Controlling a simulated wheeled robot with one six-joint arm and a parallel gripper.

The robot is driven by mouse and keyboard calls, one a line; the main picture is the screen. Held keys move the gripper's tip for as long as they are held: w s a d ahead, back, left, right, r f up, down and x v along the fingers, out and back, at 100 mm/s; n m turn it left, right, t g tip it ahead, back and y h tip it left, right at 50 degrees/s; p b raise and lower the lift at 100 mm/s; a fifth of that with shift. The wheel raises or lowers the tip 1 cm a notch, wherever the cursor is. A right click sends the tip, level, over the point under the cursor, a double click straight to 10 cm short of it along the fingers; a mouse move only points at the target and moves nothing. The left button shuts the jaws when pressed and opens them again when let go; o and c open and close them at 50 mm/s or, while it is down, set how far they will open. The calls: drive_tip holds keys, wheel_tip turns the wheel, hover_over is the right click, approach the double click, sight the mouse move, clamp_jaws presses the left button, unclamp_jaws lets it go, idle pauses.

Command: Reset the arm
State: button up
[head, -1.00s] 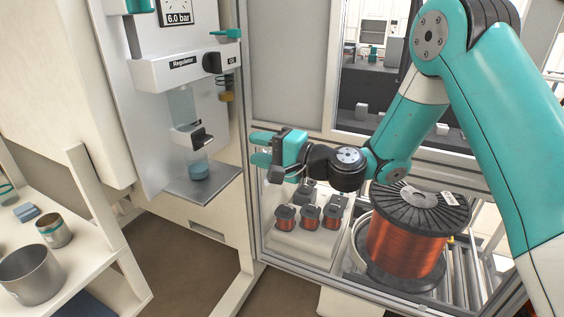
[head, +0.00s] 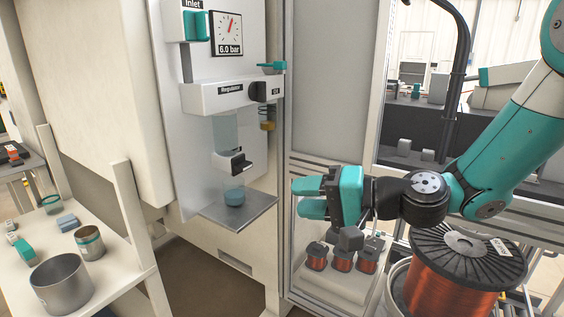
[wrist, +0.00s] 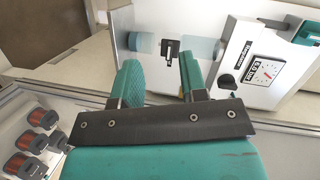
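My gripper (head: 309,197) is held out level at the end of my teal arm, pointing left toward the air panel in the head view. Its two teal fingers stand apart with nothing between them. In the wrist view my gripper (wrist: 160,72) also shows open and empty, with a clear gap between the fingers and the panel beyond them. It hangs above and a little left of the small copper spools, touching nothing that I can see.
A regulator panel (head: 205,150) with a gauge (head: 227,33) reading 6.0 bar stands left of my gripper. A large copper wire spool (head: 445,290) stands below my arm. Small spools (head: 342,260) sit on a pale tray. A side table (head: 115,262) at left holds a metal pot (head: 62,287).

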drive_tip(key=s+a+n+g+h, duration=0.25)
drive_tip(key=s+n+g, duration=0.3)
drive_tip(key=s, duration=0.45)
drive_tip(key=s+d+f+n+h, duration=0.1)
drive_tip(key=s+d+n+h, duration=0.3)
drive_tip(key=s+d+h, duration=0.6)
wheel_tip(320, 180, up, 14)
drive_tip(key=s+g+y+p, duration=0.1)
drive_tip(key=y+p, duration=0.1)
drive_tip(key=p, duration=1.2)
drive_tip(key=shift+s+a, duration=0.25)
drive_tip(key=shift+a, duration=0.15)
